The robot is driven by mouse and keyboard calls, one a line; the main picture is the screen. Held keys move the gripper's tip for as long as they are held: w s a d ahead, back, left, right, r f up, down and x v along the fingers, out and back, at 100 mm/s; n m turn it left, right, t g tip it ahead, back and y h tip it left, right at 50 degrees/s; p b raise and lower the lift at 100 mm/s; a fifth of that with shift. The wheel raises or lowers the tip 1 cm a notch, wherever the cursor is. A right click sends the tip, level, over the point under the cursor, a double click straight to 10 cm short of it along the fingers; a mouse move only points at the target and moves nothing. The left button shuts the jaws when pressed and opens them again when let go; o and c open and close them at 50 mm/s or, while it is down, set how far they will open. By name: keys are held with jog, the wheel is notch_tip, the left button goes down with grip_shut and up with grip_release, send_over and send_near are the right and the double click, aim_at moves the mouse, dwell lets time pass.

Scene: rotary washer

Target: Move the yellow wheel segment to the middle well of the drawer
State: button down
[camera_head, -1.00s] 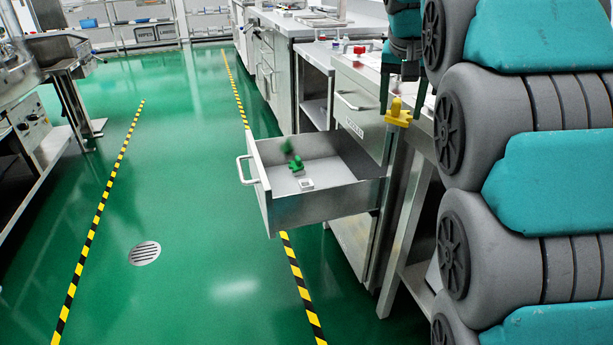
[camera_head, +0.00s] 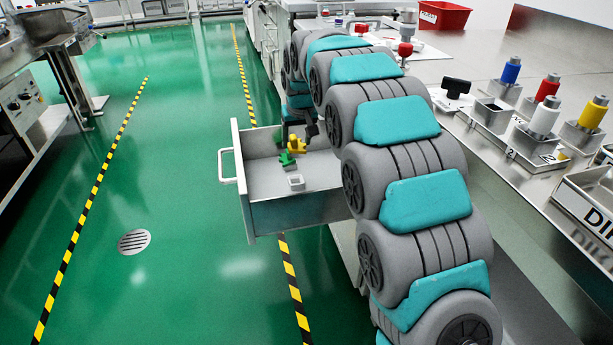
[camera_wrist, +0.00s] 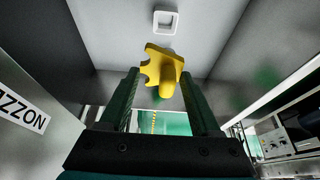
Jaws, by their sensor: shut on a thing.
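The yellow wheel segment (camera_head: 297,146) is in my gripper (camera_head: 297,133), inside or just above the open drawer (camera_head: 283,216). In the wrist view the segment (camera_wrist: 163,64) has a scalloped edge, and its knob sits between my two dark green fingers (camera_wrist: 162,88). My arm hides the drawer's right part, so I cannot tell which well is the middle one.
The drawer handle (camera_head: 226,166) sticks out left over the green floor. On the right counter stand colored cylinders in metal holders, including a blue one (camera_head: 511,70), and a red bin (camera_head: 443,14). The floor left of the drawer is clear.

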jog(key=shift+w+f, duration=0.2)
jog(key=shift+f, duration=0.25)
notch_tip(320, 180, down, 10)
jog(key=shift+d+r+p, duration=0.1)
jog(key=shift+r+p, duration=0.15)
jog(key=shift+p, duration=0.15)
jog(key=shift+c, duration=0.5)
grip_release()
